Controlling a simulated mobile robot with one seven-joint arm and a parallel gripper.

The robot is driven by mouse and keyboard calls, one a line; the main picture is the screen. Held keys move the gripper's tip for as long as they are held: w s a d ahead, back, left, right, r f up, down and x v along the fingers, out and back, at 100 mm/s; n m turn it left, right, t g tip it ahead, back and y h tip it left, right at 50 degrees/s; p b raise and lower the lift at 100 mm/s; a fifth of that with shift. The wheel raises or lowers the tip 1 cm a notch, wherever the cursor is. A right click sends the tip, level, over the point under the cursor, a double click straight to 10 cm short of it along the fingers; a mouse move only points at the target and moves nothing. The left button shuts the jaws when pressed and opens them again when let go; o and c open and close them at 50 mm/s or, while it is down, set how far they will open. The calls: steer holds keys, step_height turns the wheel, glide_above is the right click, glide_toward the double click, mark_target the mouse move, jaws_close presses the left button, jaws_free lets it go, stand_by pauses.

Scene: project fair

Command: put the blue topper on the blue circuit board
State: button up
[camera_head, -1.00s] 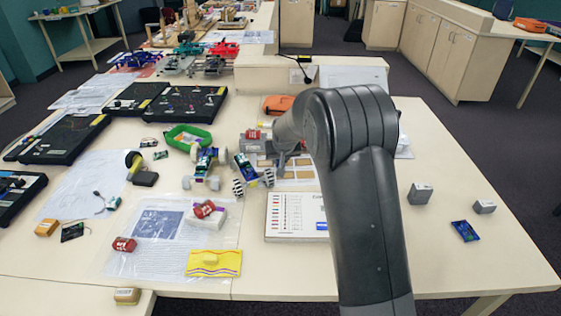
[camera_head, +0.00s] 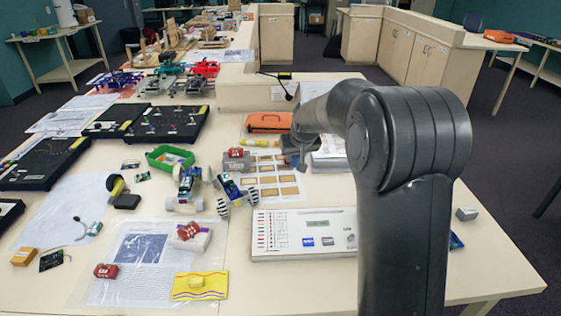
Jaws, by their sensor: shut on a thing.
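My gripper (camera_head: 297,152) is beyond my arm, low over the back middle of the table, just right of the grey block with a red top. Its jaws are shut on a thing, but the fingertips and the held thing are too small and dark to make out. A small blue board (camera_head: 456,242) lies flat at the table's right side, mostly hidden behind my arm. I cannot pick out the blue topper for sure. Two wheeled toy cars, the left car (camera_head: 187,182) and the right car (camera_head: 229,190), carry blue-green boards, left of my gripper.
An orange case (camera_head: 268,122) lies behind my gripper. A grey block with a red top (camera_head: 237,160) stands left of it. A white panel (camera_head: 285,236) lies in front. A small grey box (camera_head: 466,214) stands at the right. A green tray (camera_head: 170,156) is further left.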

steer(key=shift+s+d+r, duration=0.2)
steer(key=shift+d+r, duration=0.2)
steer(key=shift+d, duration=0.3)
steer(key=s+d+r+m+h, duration=0.1)
steer(key=s+d, duration=0.3)
steer(key=d, duration=0.5)
steer(key=s+d+m+h, duration=0.1)
steer(key=s+d+m, duration=0.15)
steer(key=d, duration=0.65)
steer(key=s+d+r+m, duration=0.1)
steer(key=s+d, duration=0.3)
steer(key=d, duration=0.5)
steer(key=s+d+r+m+g+h, duration=0.1)
steer(key=s+d+m, duration=0.1)
steer(key=s+d, duration=0.85)
steer(key=s+d+m+h, duration=0.25)
steer(key=s+d, duration=0.45)
steer(key=s, duration=0.7)
steer(key=shift+y, duration=0.35)
steer(key=w+a+f, duration=0.1)
steer(key=w+f, duration=0.1)
steer(key=w, duration=0.1)
steer(key=w+a+f, duration=0.1)
steer(key=w+f, duration=0.1)
steer(key=w, duration=0.2)
steer(key=w+a+f, duration=0.1)
steer(key=w+f, duration=0.2)
steer(key=shift+w+a, duration=0.4)
steer(key=shift+f, duration=1.85)
